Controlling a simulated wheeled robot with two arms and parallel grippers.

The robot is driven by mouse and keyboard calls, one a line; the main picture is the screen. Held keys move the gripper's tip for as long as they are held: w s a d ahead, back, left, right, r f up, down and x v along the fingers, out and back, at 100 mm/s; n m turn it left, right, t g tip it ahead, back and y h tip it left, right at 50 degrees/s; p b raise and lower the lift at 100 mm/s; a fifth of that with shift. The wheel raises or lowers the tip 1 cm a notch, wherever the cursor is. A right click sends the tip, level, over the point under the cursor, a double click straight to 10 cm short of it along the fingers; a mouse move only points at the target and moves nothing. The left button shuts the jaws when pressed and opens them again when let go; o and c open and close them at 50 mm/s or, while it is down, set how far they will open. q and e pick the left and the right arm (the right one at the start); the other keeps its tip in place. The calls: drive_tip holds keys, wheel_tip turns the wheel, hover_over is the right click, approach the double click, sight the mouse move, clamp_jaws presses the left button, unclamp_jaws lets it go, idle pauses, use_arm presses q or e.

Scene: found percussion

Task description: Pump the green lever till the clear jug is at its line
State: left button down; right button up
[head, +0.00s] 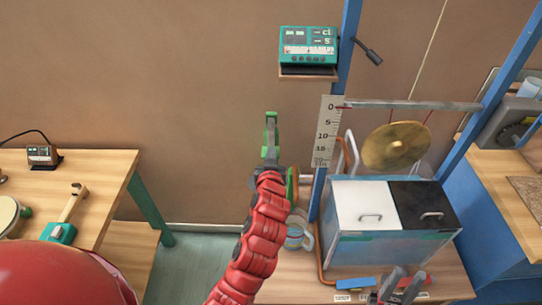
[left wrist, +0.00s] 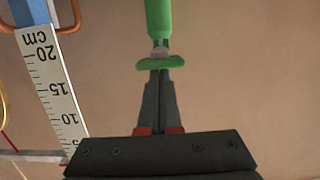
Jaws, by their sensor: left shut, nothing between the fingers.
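The green lever (head: 271,131) stands upright in front of the brown wall; its grip and flared collar also show in the left wrist view (left wrist: 158,22). My left gripper (head: 269,168) is at the lever's lower end. In the left wrist view its dark fingers (left wrist: 160,78) are shut together with nothing between them, tips just by the collar; I cannot tell if they touch it. The clear jug (head: 298,234) stands below, right of my red left arm, partly hidden; its water level and line are not readable.
A centimetre ruler (head: 328,130) hangs beside a blue post, with a bronze gong (head: 396,147) to its right. A white and black lidded box (head: 392,236) stands on the bench below. A teal meter (head: 308,46) sits on a shelf above. A wooden table (head: 97,165) is left.

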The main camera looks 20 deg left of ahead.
use_arm(q)
wheel_tip(320, 180, down, 7)
drive_tip(key=t+y+b, duration=0.1)
drive_tip(key=t+b, duration=0.2)
drive_tip(key=b, duration=1.3)
drive_tip(key=shift+r, duration=0.15)
